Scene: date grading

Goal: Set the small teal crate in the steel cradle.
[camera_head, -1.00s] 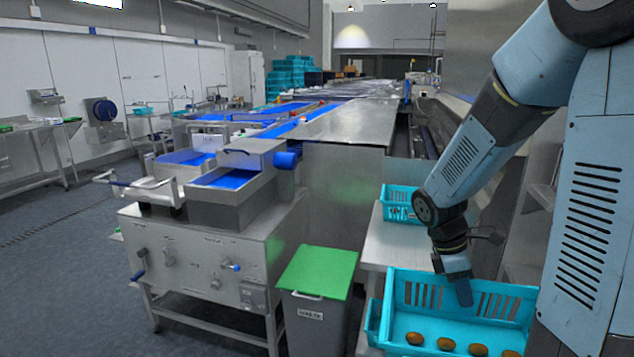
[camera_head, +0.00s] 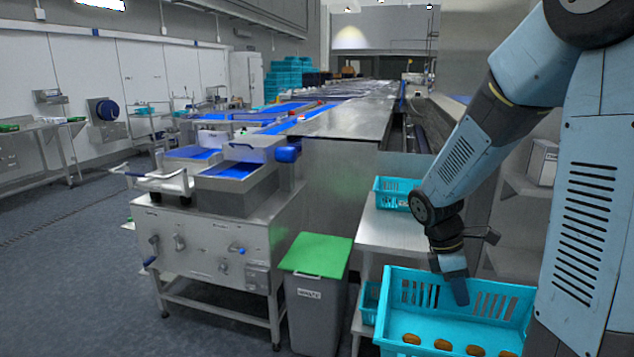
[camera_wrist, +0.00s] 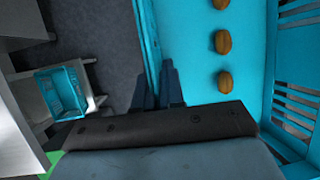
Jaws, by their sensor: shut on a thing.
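A teal crate with slotted walls (camera_head: 394,316) fills the lower right of the head view, with several brown dates on its floor. My gripper (camera_head: 460,294) is shut on one wall of this crate. In the wrist view the fingers (camera_wrist: 158,78) straddle the crate's wall, and its bare inner floor (camera_wrist: 192,62) shows beside the dates. Dark floor shows outside that wall. The crate looks level; its near side is cut off by the frame. I cannot pick out the steel cradle with certainty.
Another teal crate (camera_head: 392,193) stands on a steel bench (camera_head: 393,228) behind. A further teal crate (camera_head: 370,302) sits lower; a small one shows in the wrist view (camera_wrist: 62,92). A green-lidded bin (camera_head: 318,256) and steel machine (camera_head: 205,240) stand left. Floor is open at far left.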

